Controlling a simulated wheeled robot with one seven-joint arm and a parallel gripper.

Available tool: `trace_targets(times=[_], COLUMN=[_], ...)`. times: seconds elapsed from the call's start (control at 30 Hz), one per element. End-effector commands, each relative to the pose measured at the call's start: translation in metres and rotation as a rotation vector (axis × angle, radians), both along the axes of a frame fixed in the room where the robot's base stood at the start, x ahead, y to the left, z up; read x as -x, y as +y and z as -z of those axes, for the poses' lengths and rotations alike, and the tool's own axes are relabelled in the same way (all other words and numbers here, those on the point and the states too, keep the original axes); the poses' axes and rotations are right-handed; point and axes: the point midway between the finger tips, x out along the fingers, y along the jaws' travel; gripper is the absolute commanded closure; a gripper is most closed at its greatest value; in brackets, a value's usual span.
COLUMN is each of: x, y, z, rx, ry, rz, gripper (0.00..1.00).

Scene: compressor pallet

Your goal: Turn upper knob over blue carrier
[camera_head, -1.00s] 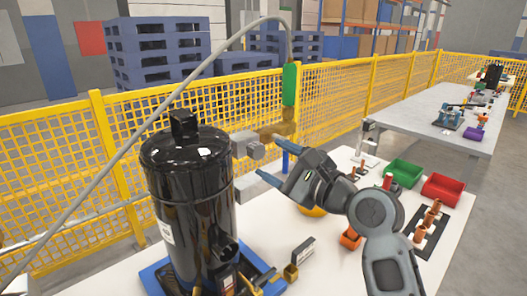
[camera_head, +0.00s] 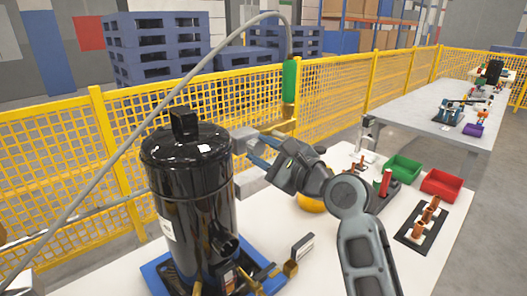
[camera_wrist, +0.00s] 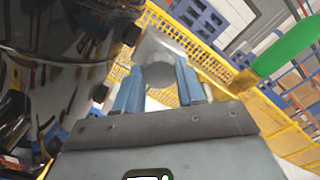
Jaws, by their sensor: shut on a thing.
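A black cylindrical compressor (camera_head: 190,190) stands upright on the blue carrier (camera_head: 152,279) at the left of the table. My gripper (camera_head: 262,150) reaches in from the right and is shut on the upper knob. In the wrist view, the round grey end of the knob (camera_wrist: 160,74) lies between the blue fingertips. The exact contact is hard to see in the head view.
A green tool (camera_head: 290,78) hangs from a grey hose just behind my gripper. A yellow mesh fence (camera_head: 60,165) runs behind the white table. Green (camera_head: 402,169) and red (camera_head: 440,184) bins and a black rack (camera_head: 424,224) lie at the right.

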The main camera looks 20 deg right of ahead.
Motion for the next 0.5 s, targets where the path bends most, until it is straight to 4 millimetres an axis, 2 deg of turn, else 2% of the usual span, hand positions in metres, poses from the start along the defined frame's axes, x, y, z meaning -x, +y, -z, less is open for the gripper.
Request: trace_targets(times=[0.03, 0.23, 0.5], x=[0.0001, 0.0001, 0.0002], y=[0.0001, 0.0001, 0.0002], z=[0.0003, 0.0004, 0.0007], rx=[0.0, 0.0, 0.032], ry=[0.001, 0.001, -0.009], rz=[-0.001, -0.001, -0.001], gripper=[0.74, 0.91, 0.91])
